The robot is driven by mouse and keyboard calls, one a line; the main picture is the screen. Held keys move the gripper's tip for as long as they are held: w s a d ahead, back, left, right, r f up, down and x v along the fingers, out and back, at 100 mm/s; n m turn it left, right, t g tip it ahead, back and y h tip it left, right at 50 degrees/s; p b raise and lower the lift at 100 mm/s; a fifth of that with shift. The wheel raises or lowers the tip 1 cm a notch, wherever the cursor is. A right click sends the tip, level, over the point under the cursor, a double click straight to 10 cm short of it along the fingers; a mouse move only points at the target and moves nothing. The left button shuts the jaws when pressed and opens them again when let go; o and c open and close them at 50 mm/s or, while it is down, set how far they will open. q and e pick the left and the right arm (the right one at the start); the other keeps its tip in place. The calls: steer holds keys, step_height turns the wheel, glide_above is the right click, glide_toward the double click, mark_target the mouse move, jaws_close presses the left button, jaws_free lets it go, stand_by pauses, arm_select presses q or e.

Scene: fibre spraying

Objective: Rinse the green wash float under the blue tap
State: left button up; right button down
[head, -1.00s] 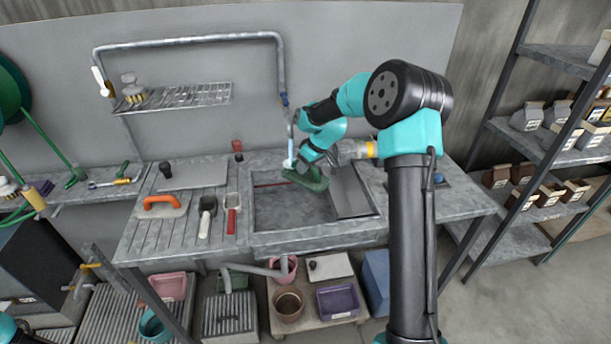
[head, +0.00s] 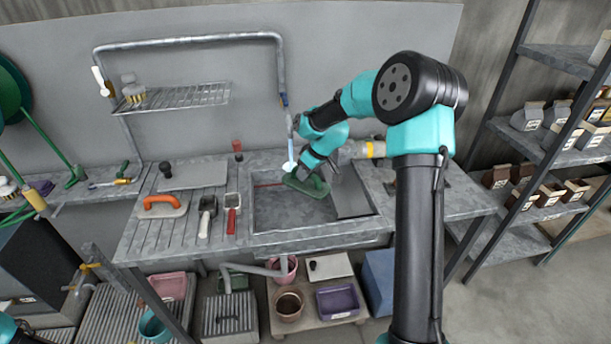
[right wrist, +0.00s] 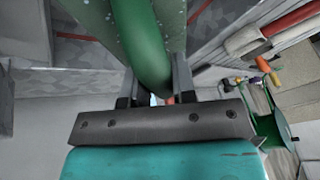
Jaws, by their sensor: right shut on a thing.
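The green wash float (head: 308,184) is over the sink (head: 285,212) in the head view, under the blue tap. My right gripper (head: 309,172) is shut on its handle. In the right wrist view the green handle (right wrist: 148,50) runs between the two fingers of the gripper (right wrist: 153,88). The blue tap (head: 284,101) is on the pipe at the back, and a pale blue-white stream (head: 287,148) comes down beside the float's left end. Whether the water touches the float is hard to tell. My left gripper is not in view.
An orange-handled float (head: 162,205), a black-handled brush (head: 206,212) and a red-handled one (head: 232,215) lie on the drainboard left of the sink. A wire rack (head: 180,97) hangs behind. A grey panel (head: 350,195) covers the sink's right part.

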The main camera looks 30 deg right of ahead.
mark_target(306, 191)
steer(key=shift+s+a, duration=0.6)
steer(key=shift+s, duration=0.4)
steer(key=shift+s+a, duration=0.6)
steer(key=shift+s, duration=0.35)
stand_by(0.4)
steer(key=s+a+r, duration=0.2)
steer(key=s+r, duration=0.2)
steer(key=shift+s+a, duration=0.15)
steer(key=shift+a, duration=0.15)
stand_by(0.9)
